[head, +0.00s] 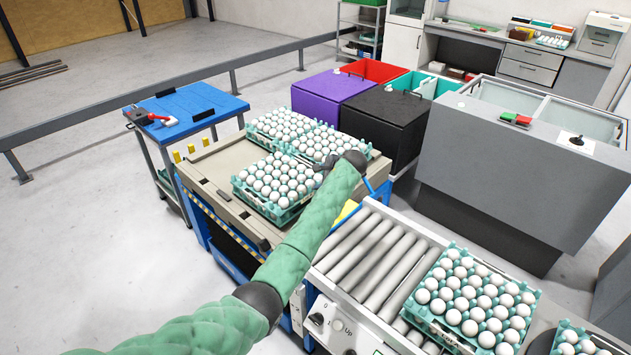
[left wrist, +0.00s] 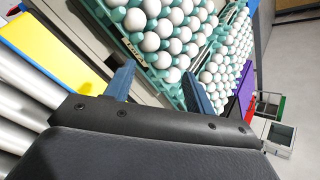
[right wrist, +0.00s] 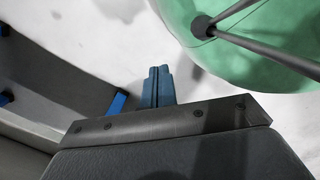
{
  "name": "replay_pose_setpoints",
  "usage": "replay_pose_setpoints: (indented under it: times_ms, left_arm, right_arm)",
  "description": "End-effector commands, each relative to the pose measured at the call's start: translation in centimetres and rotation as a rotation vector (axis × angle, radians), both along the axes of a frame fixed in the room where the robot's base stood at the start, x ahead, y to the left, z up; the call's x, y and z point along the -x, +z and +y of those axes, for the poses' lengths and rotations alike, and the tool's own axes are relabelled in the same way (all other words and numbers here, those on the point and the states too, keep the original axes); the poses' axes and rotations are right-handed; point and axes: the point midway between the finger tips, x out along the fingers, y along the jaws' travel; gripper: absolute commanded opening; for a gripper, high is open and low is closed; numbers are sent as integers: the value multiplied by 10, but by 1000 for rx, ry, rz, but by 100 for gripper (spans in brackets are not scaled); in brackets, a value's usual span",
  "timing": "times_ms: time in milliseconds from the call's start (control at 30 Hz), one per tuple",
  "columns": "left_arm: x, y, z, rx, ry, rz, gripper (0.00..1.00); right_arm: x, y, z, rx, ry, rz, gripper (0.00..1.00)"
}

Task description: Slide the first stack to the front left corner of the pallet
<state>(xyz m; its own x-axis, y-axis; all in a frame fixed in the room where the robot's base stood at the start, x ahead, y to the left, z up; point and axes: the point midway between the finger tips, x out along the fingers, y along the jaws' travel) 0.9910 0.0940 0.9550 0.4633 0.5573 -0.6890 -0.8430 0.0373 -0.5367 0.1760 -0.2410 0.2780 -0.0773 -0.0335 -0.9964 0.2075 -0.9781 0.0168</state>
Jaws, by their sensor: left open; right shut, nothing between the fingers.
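The pallet (head: 207,172) is a beige platform bearing several teal egg-tray stacks with white eggs. The nearest stack (head: 285,214) sits toward its front, with two more (head: 262,142) (head: 313,158) behind it. My left gripper (left wrist: 158,88) is open, its two blue fingers spread beside the tray edge of a stack (left wrist: 178,75). I cannot tell whether they touch it. In the head view my left arm hides most of this gripper and part of the pallet's right side. My right gripper (right wrist: 159,75) is shut and empty; it is out of the head view.
A roller conveyor (head: 350,252) right of the pallet carries another egg stack (head: 412,307). A blue-topped cart (head: 190,108) stands left, purple (head: 325,100) and black (head: 383,125) bins behind, and a grey machine (head: 500,150) at right. Bare pallet surface shows along the left.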

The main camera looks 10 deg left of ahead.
Motion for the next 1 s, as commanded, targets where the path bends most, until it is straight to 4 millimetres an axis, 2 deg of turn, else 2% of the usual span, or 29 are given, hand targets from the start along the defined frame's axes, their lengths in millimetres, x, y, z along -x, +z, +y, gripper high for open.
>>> replay_pose_setpoints:
  times_ms: [67,167,300,500,767,1000]
  left_arm:
    - [0,-18,9,-101,-76,90,55]
    - [-1,-27,16,-211,-175,187,55]
    - [-4,-23,19,-333,-312,292,55]
    - [-5,-22,19,-430,-454,411,55]
    - [-5,-27,19,-455,-493,446,55]
    - [-6,-42,20,-454,-492,445,55]
  right_arm:
    - [14,-12,-3,-5,2,-28,0]
    - [16,-19,-4,-16,5,-82,0]
    - [-2,-19,0,-37,7,-181,0]
    - [-14,-17,2,-50,8,-244,0]
    - [-22,-17,4,-51,8,-249,0]
    - [-55,-10,11,-55,8,-271,0]
